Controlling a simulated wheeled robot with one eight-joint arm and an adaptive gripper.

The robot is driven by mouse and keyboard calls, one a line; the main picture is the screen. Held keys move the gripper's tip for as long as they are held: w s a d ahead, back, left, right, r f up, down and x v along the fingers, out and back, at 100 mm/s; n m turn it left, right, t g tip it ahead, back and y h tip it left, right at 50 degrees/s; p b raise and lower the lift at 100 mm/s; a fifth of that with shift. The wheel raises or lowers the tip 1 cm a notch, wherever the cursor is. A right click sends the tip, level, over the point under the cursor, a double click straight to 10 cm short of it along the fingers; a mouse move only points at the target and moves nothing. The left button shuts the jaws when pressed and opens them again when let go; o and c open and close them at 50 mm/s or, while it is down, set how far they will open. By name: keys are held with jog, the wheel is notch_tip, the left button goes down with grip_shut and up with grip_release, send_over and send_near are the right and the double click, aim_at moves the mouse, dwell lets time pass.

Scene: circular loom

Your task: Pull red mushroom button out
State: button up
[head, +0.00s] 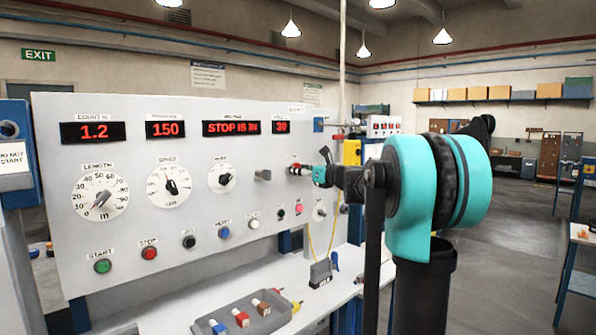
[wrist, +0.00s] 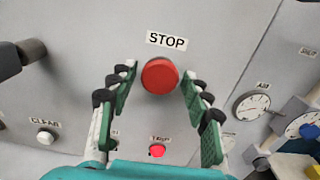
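The red mushroom button (wrist: 160,76) sits on the grey panel under a STOP label in the wrist view. My gripper (wrist: 159,82) is open, with one green-padded finger on each side of the button. Gaps show between the fingers and the button, so they appear apart from it. In the head view my gripper (head: 318,175) is at the right part of the panel, and a bit of the red button (head: 294,170) shows just left of it. My arm and gripper partly hide that area. A panel display (head: 231,128) reads STOP IS IN.
A small lit red button (wrist: 157,150) lies below the mushroom button. A white CLEAR button (wrist: 45,138) is to the left, near a dark-tipped grey peg (wrist: 33,51). A gauge (wrist: 252,105) is to the right. A grey tray (head: 240,318) with several coloured pieces lies on the bench.

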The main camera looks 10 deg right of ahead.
grip_shut()
jog(key=shift+s+d, duration=0.15)
jog(key=shift+s, duration=0.05)
jog(key=shift+o, duration=1.9)
grip_release()
jog(key=v, duration=0.8)
